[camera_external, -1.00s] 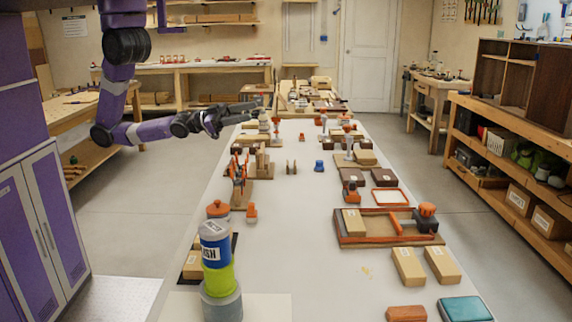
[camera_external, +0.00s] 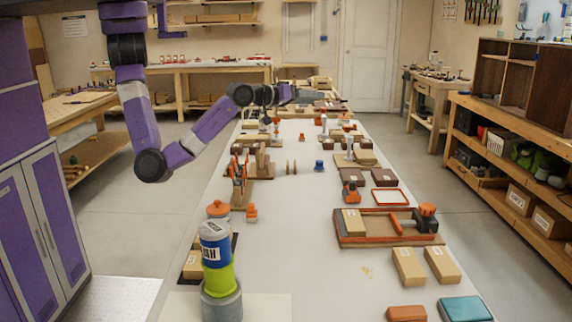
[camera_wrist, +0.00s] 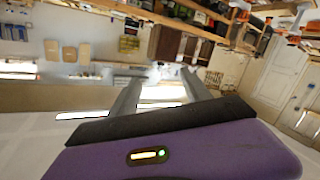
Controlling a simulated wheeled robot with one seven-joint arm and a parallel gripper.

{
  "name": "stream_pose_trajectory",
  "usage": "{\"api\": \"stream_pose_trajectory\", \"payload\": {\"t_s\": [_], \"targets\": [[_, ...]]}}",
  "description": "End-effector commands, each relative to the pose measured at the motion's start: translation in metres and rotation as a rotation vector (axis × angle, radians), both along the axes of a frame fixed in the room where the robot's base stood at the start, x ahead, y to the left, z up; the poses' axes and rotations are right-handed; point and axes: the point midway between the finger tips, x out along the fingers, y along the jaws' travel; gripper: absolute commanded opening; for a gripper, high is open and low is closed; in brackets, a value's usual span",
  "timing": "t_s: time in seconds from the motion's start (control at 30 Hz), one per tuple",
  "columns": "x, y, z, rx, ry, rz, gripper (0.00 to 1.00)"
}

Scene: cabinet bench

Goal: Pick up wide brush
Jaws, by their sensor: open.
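My gripper (camera_external: 291,95) is in the air above the far part of the long white table (camera_external: 292,230), at the end of my purple arm. In the wrist view its two grey fingers (camera_wrist: 161,76) stand apart with nothing between them. I cannot pick out a wide brush for certain in either view. Many small tools and blocks at the far end of the table are too small to tell apart, and my gripper covers some of them.
A wooden tray (camera_external: 350,240) with orange parts lies on the right of the table. A blue and green bottle (camera_external: 217,275) stands at the near left. Tan blocks (camera_external: 408,268) lie at the near right. The table's middle is mostly clear.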

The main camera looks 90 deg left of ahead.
Motion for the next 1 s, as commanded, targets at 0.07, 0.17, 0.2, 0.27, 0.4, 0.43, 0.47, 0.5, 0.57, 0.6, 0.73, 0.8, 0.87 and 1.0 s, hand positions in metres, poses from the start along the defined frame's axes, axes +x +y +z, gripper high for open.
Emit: {"api": "stream_pose_trajectory", "payload": {"t_s": [0.07, 0.17, 0.2, 0.27, 0.4, 0.43, 0.47, 0.5, 0.57, 0.6, 0.73, 0.8, 0.87, 1.0], "targets": [[-0.001, -0.013, -0.035, -0.153, 0.098, 0.034, 0.56], [-0.013, -0.034, -0.086, -0.339, 0.248, 0.085, 0.56], [-0.020, -0.045, -0.106, -0.411, 0.312, 0.104, 0.56], [-0.035, -0.064, -0.136, -0.516, 0.411, 0.139, 0.56], [-0.085, -0.111, -0.201, -0.747, 0.669, 0.245, 0.56], [-0.098, -0.118, -0.212, -0.788, 0.722, 0.275, 0.56], [-0.110, -0.125, -0.222, -0.826, 0.772, 0.306, 0.56], [-0.126, -0.130, -0.233, -0.867, 0.831, 0.351, 0.56], [-0.147, -0.136, -0.247, -0.912, 0.908, 0.417, 0.56], [-0.159, -0.137, -0.253, -0.930, 0.949, 0.458, 0.56], [-0.185, -0.148, -0.257, -0.984, 1.032, 0.551, 0.56], [-0.193, -0.151, -0.257, -1.009, 1.052, 0.583, 0.56], [-0.196, -0.153, -0.259, -1.026, 1.057, 0.601, 0.56], [-0.195, -0.153, -0.271, -1.028, 1.052, 0.608, 0.56]]}}
